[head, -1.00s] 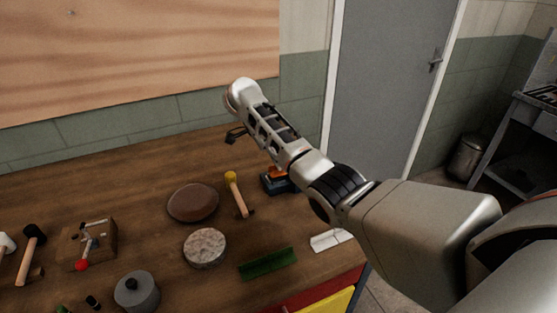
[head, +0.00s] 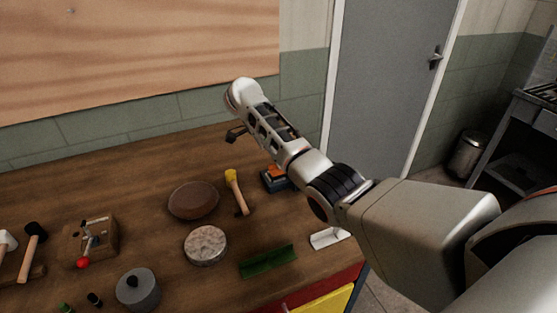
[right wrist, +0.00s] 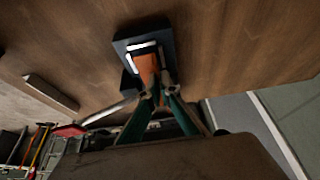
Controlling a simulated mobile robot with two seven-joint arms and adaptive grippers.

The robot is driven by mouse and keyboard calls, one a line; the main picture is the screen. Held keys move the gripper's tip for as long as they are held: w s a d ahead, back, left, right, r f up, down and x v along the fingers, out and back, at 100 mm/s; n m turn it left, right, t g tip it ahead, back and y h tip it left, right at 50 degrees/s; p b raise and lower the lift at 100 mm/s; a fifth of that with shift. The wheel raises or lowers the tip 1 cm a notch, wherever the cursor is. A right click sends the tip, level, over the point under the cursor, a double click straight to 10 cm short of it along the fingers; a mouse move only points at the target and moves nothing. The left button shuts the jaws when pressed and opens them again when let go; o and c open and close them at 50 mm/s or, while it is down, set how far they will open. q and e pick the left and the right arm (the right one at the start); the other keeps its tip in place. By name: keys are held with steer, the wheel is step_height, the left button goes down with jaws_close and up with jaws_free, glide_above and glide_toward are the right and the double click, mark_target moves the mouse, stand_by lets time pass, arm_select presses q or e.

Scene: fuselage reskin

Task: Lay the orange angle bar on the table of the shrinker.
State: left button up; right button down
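A dark blue block with an orange piece (head: 273,173) on it stands near the table's back right in the head view, partly behind my right forearm. In the right wrist view, an orange strip (right wrist: 148,68) lies over this dark block (right wrist: 126,46). I cannot tell whether the strip is the angle bar. My right gripper (right wrist: 159,93) has its fingertips close together at the strip's near end; whether they grip it is unclear. A small device with a red-knobbed lever (head: 93,240) stands at the left; I cannot tell if it is the shrinker. My left gripper is not in view.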

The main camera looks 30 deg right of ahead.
steer(key=shift+f, duration=0.6)
stand_by(0.6)
steer(key=c, duration=2.2)
jaws_free()
steer(key=shift+v, duration=5.95)
